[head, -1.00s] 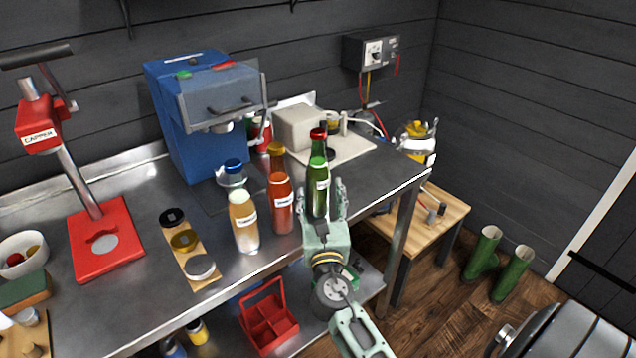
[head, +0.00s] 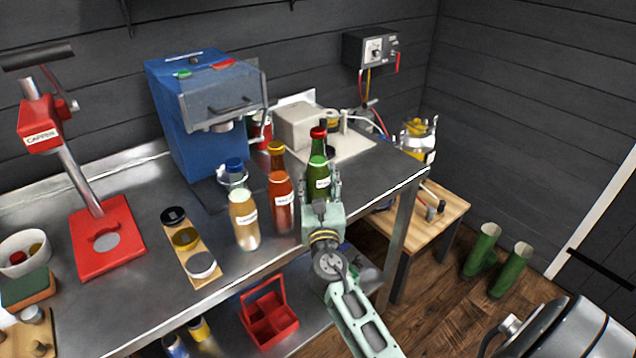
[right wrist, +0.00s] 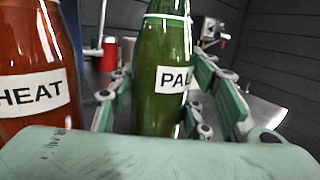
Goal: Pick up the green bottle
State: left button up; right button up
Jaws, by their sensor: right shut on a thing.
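The green bottle (head: 319,167) has a red cap and a white label and stands upright near the right end of the metal workbench. In the right wrist view the green bottle (right wrist: 162,75) rises between my fingers, its label reading "PAL". My right gripper (head: 321,190) is shut on its lower part, which the gripper hides in the head view. In the right wrist view the right gripper's fingers (right wrist: 165,105) flank the bottle on both sides. I cannot tell whether the bottle's base touches the bench. My left gripper is not in view.
A red-brown bottle (head: 280,190) stands close to the left of the green one, with a pale amber bottle (head: 243,217) beyond it. A blue machine (head: 205,115) stands behind. A wooden side table (head: 440,210) is to the right.

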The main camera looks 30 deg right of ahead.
grip_shut()
jog(key=shift+r, duration=0.1)
jog(key=shift+r, duration=0.1)
